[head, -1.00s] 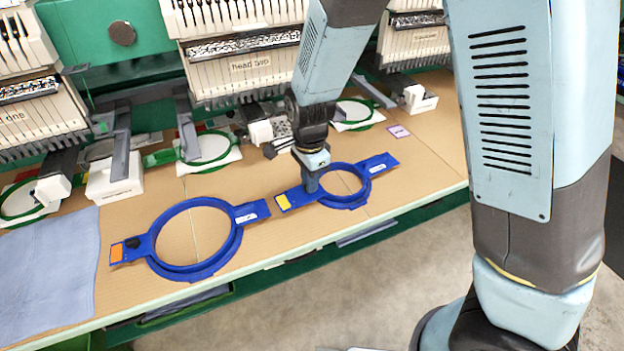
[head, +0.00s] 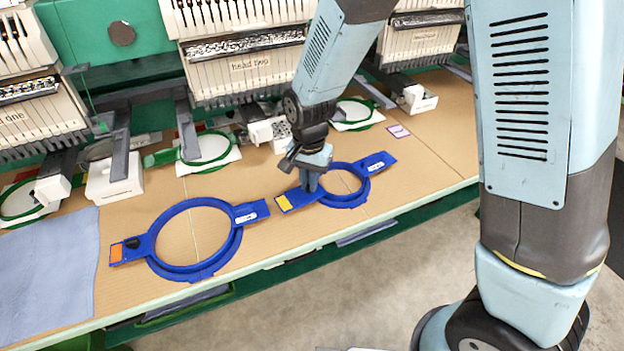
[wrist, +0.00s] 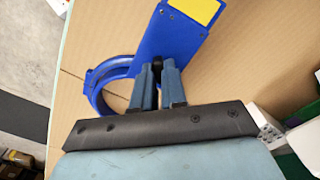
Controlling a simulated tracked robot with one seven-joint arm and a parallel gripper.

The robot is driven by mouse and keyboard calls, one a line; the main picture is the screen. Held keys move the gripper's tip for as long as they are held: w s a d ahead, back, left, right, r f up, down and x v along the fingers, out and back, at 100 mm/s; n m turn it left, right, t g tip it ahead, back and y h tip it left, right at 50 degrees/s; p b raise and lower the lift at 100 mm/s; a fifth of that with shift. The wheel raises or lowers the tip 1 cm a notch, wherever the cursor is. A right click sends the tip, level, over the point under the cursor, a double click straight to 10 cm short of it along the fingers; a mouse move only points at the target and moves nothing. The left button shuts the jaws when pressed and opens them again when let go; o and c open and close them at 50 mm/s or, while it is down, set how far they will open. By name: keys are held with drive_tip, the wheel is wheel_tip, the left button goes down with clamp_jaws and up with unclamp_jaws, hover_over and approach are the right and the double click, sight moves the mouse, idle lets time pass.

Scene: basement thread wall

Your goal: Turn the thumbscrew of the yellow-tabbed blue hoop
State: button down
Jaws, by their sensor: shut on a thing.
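The yellow-tabbed blue hoop (head: 366,197) lies on the table at the middle right in the head view. Its yellow tab (head: 285,202) points left, and it also shows at the top of the wrist view (wrist: 198,9). My gripper (head: 309,186) stands over the hoop's left side, between the ring and the tab. In the wrist view my gripper (wrist: 157,72) has its fingers close together on a small dark thumbscrew (wrist: 157,62) at the base of the tab arm. Most of the thumbscrew is hidden between the fingers.
An orange-tabbed blue hoop (head: 170,265) lies to the left. A blue-grey cloth (head: 45,275) covers the table's left end. Embroidery heads (head: 245,60) and green hoops (head: 205,148) stand behind. The table's front edge (head: 250,268) is close.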

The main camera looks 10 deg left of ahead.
drive_tip(key=shift+n, duration=1.6)
idle(0.6)
drive_tip(key=c, duration=1.2)
unclamp_jaws()
drive_tip(key=shift+o, duration=0.2)
wheel_tip(320, 180, up, 14)
drive_tip(key=shift+f, duration=0.15)
